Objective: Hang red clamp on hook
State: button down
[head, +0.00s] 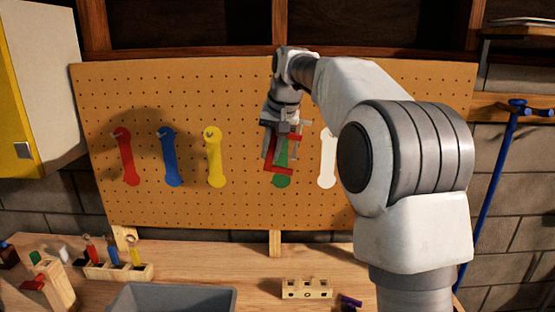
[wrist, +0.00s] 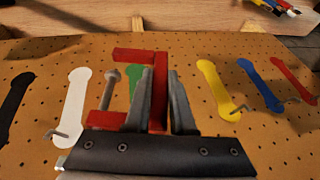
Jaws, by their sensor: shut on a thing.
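The red clamp (head: 296,139) is a C-shaped frame held in front of the pegboard over the green painted shape (head: 282,181). In the wrist view the red clamp (wrist: 130,54) sits at the fingers, with a grey round-headed rod beside it. My gripper (head: 270,152) is shut on the clamp; its two fingers (wrist: 159,80) stand at either side of a red bar. Metal hooks show on the board, among them one at the yellow shape (wrist: 237,112) and one at the white shape (wrist: 58,137). The green shape's hook is hidden or cannot be made out.
The pegboard (head: 240,100) also bears red (head: 125,160), blue (head: 168,160) and black (wrist: 14,92) shapes. On the bench below are a grey bin (head: 175,298), a wooden block (head: 306,290) and a tool rack (head: 118,270). A cabinet (head: 45,80) stands at left.

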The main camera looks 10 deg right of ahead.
jog(key=w+d+p, duration=0.1)
jog(key=w+p, duration=0.7)
jog(key=shift+w+d+f, duration=0.15)
jog(key=shift+d+f, duration=0.15)
jog(key=shift+d, duration=0.05)
dwell(0.4)
jog(key=shift+w+d+f, duration=0.1)
jog(key=shift+w+f, duration=0.05)
jog(key=shift+f, duration=0.3)
